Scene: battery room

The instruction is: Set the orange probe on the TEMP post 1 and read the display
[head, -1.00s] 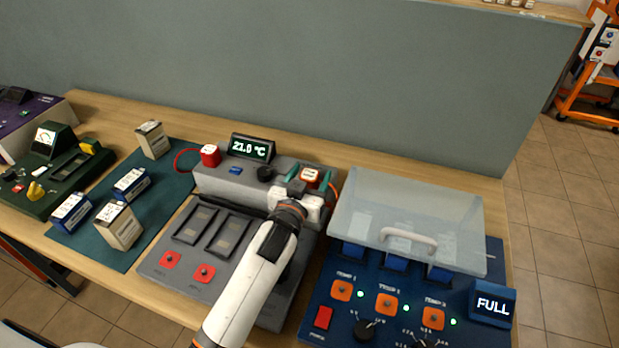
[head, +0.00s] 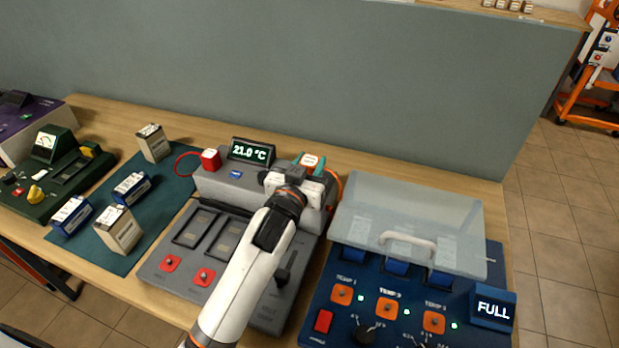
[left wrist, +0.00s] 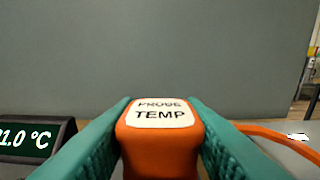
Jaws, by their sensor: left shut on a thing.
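My left gripper (head: 311,163) is shut on the orange probe (head: 311,159), above the back right of the grey tester (head: 222,184). In the left wrist view the probe (left wrist: 160,150) sits upright between the teal fingers, its white top reading "PROBE TEMP". The display (head: 251,151) on the tester reads 21.0 °C. Orange posts stand in a row on the blue charger (head: 325,285). The leftmost, TEMP post 1 (head: 341,294), seems labelled TEMP 1. The middle (head: 386,308) and right (head: 433,322) labels are hard to read. My right gripper is out of view.
A clear lid (head: 410,215) with a handle covers the charger's back. The charger's screen (head: 493,309) reads FULL. A red probe (head: 210,159) with a red cable stands on the tester's left. Batteries (head: 120,228) stand on a green mat (head: 165,220). A wall panel (head: 300,80) rises behind.

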